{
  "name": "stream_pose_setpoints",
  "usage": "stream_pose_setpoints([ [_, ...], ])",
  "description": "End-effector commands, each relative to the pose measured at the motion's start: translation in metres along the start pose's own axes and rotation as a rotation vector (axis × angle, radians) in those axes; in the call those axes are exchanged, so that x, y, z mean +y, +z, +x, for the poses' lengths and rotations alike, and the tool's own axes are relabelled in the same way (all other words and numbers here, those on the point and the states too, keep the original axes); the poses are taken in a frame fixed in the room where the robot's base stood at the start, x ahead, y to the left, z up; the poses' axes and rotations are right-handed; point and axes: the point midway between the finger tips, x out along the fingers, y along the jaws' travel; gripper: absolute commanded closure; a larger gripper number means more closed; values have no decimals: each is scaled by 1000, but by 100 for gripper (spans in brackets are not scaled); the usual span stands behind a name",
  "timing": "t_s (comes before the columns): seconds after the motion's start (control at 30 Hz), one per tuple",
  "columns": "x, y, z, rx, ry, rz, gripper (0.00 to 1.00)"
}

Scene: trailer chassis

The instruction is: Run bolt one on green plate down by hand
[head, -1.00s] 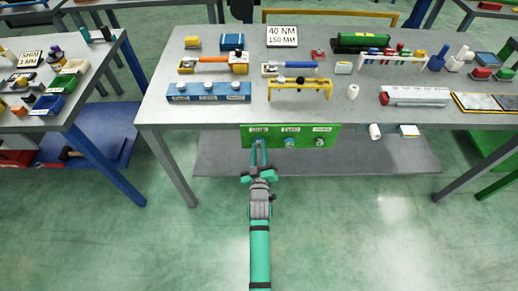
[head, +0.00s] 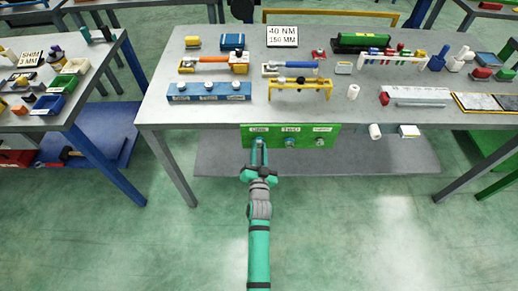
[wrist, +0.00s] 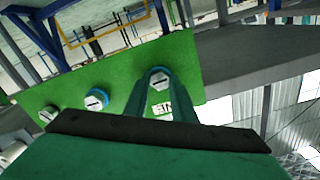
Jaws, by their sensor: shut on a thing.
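The green plate (head: 305,136) hangs upright at the front edge of the grey table. It carries three silver bolts in a row under white labels. My gripper (head: 260,146) reaches to the left bolt, bolt one. In the wrist view its two teal fingers (wrist: 160,84) are shut on the head of bolt one (wrist: 159,76), over the label ONE. The fingers hide most of this bolt in the head view. Bolt two (wrist: 97,99) has a blue ring behind its head, and bolt three (wrist: 47,115) is farther left in the wrist view; both are untouched.
On the table (head: 150,113) stand a blue block (head: 209,92) with several bolts, a yellow stand (head: 300,88), torque tools and a sign reading 40 NM 150 MM (head: 282,36). A grey lower shelf (head: 350,160) lies behind the plate. The floor in front is clear.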

Motion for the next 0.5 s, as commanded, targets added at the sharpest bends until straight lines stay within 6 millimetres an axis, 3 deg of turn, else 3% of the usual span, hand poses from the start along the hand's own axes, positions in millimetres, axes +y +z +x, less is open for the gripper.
stream_pose_setpoints([
  [0.5,2,1,-1,-1,4,490,99],
])
